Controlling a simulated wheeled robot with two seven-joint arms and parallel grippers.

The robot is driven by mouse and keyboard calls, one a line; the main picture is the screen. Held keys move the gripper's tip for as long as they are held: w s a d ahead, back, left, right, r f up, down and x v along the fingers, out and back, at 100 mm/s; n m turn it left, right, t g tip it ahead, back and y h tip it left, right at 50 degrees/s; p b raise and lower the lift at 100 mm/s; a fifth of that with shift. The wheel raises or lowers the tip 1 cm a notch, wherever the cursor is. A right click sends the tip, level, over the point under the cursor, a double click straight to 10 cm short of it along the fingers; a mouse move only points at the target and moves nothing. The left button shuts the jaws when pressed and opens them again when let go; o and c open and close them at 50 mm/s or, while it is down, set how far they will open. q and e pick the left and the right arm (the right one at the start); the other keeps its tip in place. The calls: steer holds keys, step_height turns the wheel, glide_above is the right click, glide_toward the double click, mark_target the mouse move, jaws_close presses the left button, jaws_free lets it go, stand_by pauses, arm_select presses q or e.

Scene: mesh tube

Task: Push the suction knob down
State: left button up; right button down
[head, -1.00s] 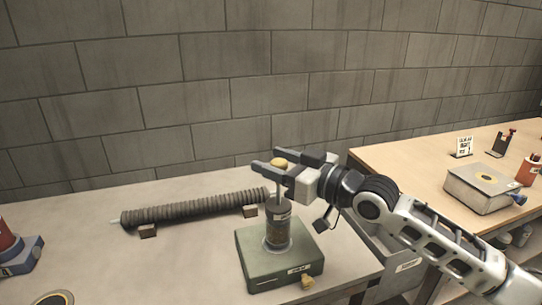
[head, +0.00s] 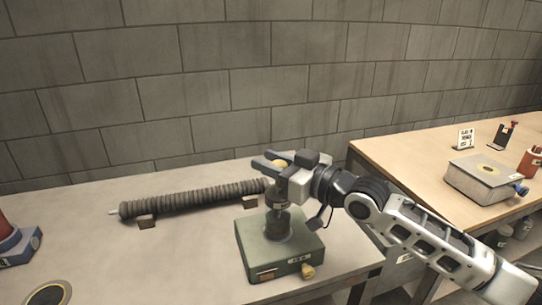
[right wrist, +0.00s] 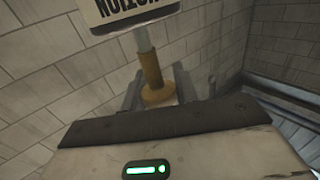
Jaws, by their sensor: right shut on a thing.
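In the right wrist view the knob (right wrist: 156,92) is yellow with a wide flange, on a pale rod, between the dark fingers (right wrist: 158,90). Below the gripper in the head view, a dark cylinder (head: 279,227) stands upright on a green box (head: 268,256). The gripper hides the cylinder's top and the rod. My left gripper is not in view.
A ribbed grey tube (head: 190,198) lies on small blocks behind and left of the box. A red and blue device (head: 14,246) stands at the far left. A wooden table (head: 400,155) to the right holds a grey box (head: 485,175). The grey table's middle is bare.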

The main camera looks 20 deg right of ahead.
steer(key=shift+f, duration=1.25)
steer(key=c, duration=1.1)
jaws_free()
steer(key=shift+o, duration=0.2)
steer(key=shift+r, duration=0.1)
steer(key=v, duration=1.6)
